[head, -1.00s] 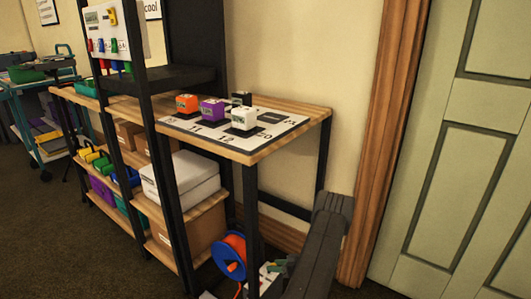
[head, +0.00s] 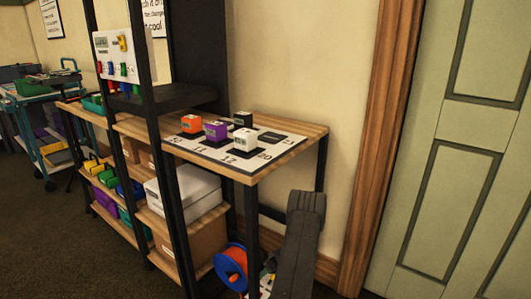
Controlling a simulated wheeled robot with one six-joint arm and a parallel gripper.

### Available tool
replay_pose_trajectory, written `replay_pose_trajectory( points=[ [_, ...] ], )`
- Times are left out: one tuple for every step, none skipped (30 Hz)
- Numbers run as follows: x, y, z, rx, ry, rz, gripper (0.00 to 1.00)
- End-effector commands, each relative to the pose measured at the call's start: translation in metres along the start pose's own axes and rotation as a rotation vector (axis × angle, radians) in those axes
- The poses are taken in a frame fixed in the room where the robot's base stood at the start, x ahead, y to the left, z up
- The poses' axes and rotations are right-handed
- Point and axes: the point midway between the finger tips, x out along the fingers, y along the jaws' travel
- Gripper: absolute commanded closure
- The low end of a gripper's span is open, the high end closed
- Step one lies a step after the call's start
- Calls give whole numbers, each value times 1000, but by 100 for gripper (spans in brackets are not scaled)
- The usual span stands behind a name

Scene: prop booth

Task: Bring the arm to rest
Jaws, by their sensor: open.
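A dark grey link of my arm (head: 301,235) rises from the bottom edge in the head view, in front of the wooden bench's right end. My gripper is not in view, so its jaws and anything between them cannot be seen. The wooden bench top (head: 300,130) carries a white numbered sheet (head: 205,152). An orange cube (head: 191,124), a purple cube (head: 215,131), a white cube (head: 245,140) and a black cube (head: 243,119) stand on the sheet, apart from my arm link.
A blue-and-orange reel (head: 232,267) sits low under the bench, beside my arm link. Shelves hold a white box (head: 185,190) and coloured bins. A teal cart (head: 45,140) stands far left. A green door (head: 465,180) is at the right. Dark floor (head: 60,240) is open at left.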

Motion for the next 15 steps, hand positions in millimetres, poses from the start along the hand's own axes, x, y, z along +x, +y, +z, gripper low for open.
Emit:
replay_pose_trajectory(
  points=[
    [0,-1,-2,0,-18,6,54],
    [1,-1,-3,2,-29,9,54],
    [2,-1,-4,4,-44,14,54],
    [2,-1,-5,5,-55,17,54],
    [3,-1,-5,8,-66,20,54],
    [4,-1,-6,10,-80,24,54],
    [-5,-1,-8,13,-81,27,54],
    [-14,-1,-8,14,-80,26,54],
    [-22,-2,-9,14,-79,25,54],
    [-28,-2,-9,14,-78,25,54],
    [-34,-2,-9,15,-78,25,54],
    [-42,-2,-10,15,-78,24,54],
    [-48,-2,-11,14,-78,25,54],
    [-54,-2,-11,14,-79,25,54],
    [-62,-3,-12,14,-79,24,54]
  ],
)
